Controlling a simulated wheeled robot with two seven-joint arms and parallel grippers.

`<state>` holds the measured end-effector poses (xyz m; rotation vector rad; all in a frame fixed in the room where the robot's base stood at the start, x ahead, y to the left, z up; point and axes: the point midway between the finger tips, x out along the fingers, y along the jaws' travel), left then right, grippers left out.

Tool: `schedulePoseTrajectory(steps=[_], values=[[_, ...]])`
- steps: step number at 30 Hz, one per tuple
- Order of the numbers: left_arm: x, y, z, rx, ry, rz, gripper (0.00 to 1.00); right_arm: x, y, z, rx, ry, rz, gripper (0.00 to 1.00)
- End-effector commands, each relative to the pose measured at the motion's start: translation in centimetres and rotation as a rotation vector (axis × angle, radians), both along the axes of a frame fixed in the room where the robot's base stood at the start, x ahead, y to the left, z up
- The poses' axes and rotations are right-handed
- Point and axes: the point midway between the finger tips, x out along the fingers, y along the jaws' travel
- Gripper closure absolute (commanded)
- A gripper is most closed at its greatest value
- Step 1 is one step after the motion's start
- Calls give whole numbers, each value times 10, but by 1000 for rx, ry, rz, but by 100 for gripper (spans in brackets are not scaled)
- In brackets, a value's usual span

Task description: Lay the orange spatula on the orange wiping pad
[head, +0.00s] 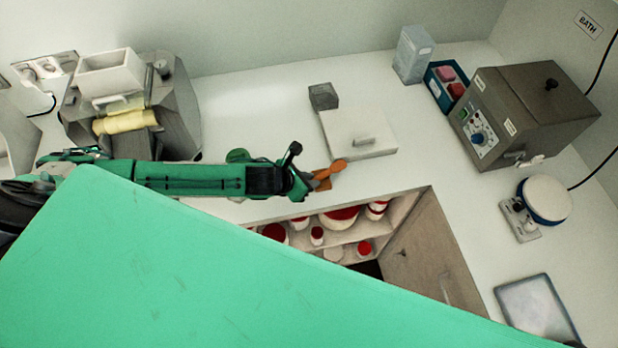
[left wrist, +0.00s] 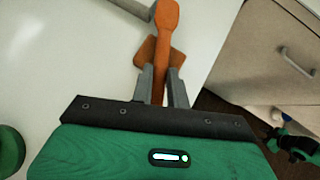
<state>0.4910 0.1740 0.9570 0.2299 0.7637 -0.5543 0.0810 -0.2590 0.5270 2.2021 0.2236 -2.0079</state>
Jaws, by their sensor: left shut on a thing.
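My left gripper (head: 306,181) reaches in from the left over the worktop, near its front edge. It is shut on the orange spatula (head: 338,165); in the left wrist view the spatula (left wrist: 166,20) points away from between the two grey fingers (left wrist: 160,88). The orange wiping pad (left wrist: 147,53) is a brown-orange square behind the spatula, partly covered by it and the fingers. In the head view a corner of the pad (head: 324,185) shows beside the gripper. I cannot tell whether spatula and pad touch.
A white lidded hatch (head: 358,134) and small grey block (head: 323,97) lie just beyond the gripper. An open cupboard (head: 340,235) with red-lidded jars is below the front edge. A grey bath unit (head: 525,110) stands right. The worktop between is clear.

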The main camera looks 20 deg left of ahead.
Motion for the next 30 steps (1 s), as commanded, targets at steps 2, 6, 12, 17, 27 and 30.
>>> schedulePoseTrajectory(steps=[2,6,12,17,27,30], values=[[0,0,-1,0,0,0,100,0,0,0,0,0,0,62],[0,0,-2,0,0,0,68,0,0,0,0,-1,1,62],[0,0,-2,0,0,0,62,0,-1,0,-1,0,1,62],[0,0,1,0,0,0,62,0,-3,0,-3,-1,2,62],[-26,19,29,2,-1,-1,62,0,-6,-14,-6,0,2,62],[-37,26,43,2,-1,-1,62,0,-6,-19,-6,0,1,62]])
